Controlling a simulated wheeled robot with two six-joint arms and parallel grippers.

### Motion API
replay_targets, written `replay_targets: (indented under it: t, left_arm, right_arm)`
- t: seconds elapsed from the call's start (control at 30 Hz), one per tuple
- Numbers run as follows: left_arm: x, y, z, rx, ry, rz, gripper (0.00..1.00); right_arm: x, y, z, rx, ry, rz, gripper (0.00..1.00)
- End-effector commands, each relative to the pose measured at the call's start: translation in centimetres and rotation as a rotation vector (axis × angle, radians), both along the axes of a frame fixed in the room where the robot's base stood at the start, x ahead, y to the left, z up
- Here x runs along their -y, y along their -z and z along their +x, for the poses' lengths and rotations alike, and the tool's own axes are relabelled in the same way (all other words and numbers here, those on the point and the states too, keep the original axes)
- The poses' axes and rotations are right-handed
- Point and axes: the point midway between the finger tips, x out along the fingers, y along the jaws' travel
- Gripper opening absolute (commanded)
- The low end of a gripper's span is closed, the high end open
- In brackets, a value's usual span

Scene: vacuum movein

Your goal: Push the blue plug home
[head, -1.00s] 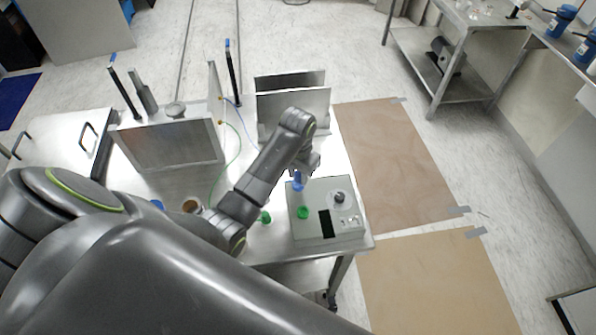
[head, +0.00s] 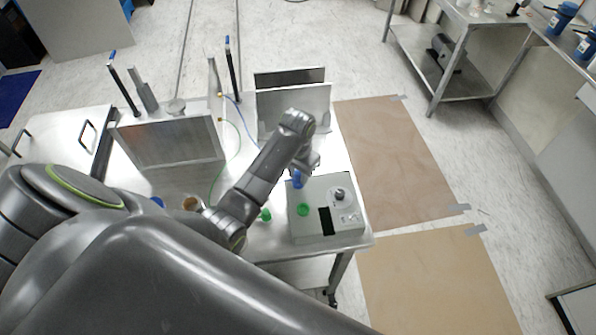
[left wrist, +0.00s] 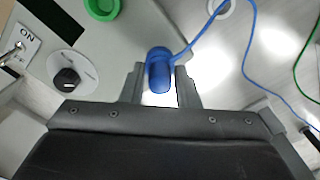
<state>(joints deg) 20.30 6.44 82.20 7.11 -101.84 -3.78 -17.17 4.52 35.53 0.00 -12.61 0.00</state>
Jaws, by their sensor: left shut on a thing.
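The blue plug (left wrist: 159,72) is between the two fingers of my left gripper (left wrist: 160,88) in the left wrist view, with a blue cable running from its top right. In the head view the blue plug (head: 298,180) is at the back left edge of the grey-green box (head: 345,215), below my left gripper (head: 306,166). The gripper is shut on the plug. The plug's far end is hidden, so I cannot tell how deep it sits or whether it touches a socket. My right gripper is not in view.
The box has a green round fitting (head: 303,210), a dark knob (head: 340,194) and a dark slot (head: 326,221). A green plug (head: 265,215) lies left of the box. Upright metal panels (head: 293,108) stand behind.

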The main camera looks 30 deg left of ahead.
Motion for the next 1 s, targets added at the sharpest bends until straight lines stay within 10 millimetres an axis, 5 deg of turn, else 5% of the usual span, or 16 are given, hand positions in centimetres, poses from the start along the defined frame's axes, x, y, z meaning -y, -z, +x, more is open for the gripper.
replay_targets:
  t: [1.0]
  left_arm:
    - [0.01,0.5,-0.01,-0.001,0.0,0.0,0.06]
  right_arm:
    - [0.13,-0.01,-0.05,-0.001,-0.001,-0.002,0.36]
